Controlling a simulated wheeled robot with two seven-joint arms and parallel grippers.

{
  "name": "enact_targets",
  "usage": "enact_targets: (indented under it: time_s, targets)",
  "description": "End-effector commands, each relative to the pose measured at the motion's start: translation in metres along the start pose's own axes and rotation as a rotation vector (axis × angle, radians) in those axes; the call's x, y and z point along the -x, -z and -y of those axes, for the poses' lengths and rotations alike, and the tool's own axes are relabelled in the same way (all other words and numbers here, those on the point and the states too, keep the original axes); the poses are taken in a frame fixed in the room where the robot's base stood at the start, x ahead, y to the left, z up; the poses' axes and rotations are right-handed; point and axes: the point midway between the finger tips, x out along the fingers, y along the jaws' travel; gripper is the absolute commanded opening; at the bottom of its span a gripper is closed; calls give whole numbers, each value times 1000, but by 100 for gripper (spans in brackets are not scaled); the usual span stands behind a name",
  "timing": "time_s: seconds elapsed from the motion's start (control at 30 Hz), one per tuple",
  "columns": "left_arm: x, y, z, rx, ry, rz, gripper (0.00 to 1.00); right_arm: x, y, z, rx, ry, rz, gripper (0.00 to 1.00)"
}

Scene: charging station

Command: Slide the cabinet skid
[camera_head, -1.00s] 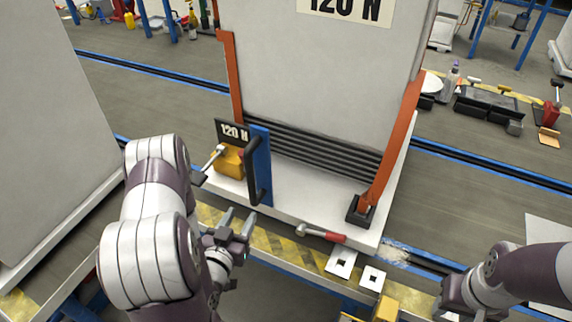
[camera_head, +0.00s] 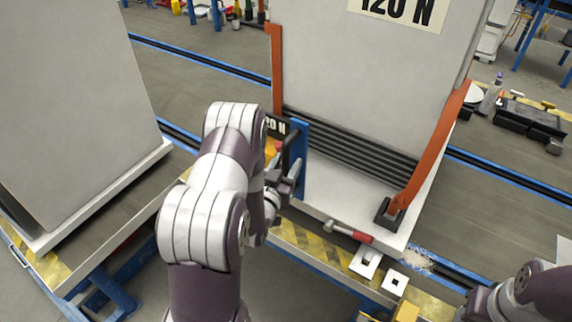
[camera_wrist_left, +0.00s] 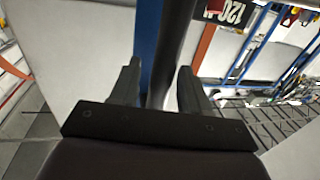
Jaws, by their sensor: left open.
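The cabinet (camera_head: 400,85), a pale grey box marked 120 N, stands upright on a white skid (camera_head: 340,210) with orange corner straps. A blue plate (camera_head: 301,165) with a black upright handle rises at the skid's front left. My left gripper (camera_head: 286,172) is at this handle, its fingers open. In the left wrist view the handle (camera_wrist_left: 176,45) stands between the two open fingers of the gripper (camera_wrist_left: 158,85), beside the blue plate (camera_wrist_left: 147,40). I cannot tell whether either finger touches it. My left forearm hides part of the handle area. Of my right arm only a link shows at lower right.
A red-handled hammer (camera_head: 350,232) lies at the skid's front edge. Square white plates (camera_head: 366,261) lie below it on the yellow-black striped edge. Another pale cabinet (camera_head: 70,110) stands at left. Blue-edged rails (camera_head: 205,60) run across the floor.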

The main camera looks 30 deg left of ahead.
Motion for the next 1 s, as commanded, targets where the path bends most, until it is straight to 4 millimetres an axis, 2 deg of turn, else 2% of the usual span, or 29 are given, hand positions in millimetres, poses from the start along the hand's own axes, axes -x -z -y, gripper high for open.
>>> enact_targets:
  time_s: [0.07, 0.1, 0.2, 0.37, 0.47, 0.8, 1.0]
  targets:
    - [0, 0, 0, 0, 0, 0, 43, 0, 0, 0, 0, 0, 0, 43]
    - [0, 0, 0, 0, 0, 0, 30, 0, 0, 0, 0, 0, 0, 43]
    - [0, 0, 0, 0, 0, 0, 0, 0, 0, 0, 0, 0, 0, 43]
    - [0, 0, 2, 0, 1, 0, 0, 0, 0, 0, 0, 0, 0, 43]
    - [-3, -1, 15, 2, 6, -1, 0, -3, 0, 0, 0, 0, 0, 43]
    - [-22, 0, 111, -3, 11, -11, 0, -20, -2, 0, 0, 0, 0, 43]
    - [-28, 0, 140, -1, 3, -3, 0, -25, -3, 0, 0, 0, 0, 43]
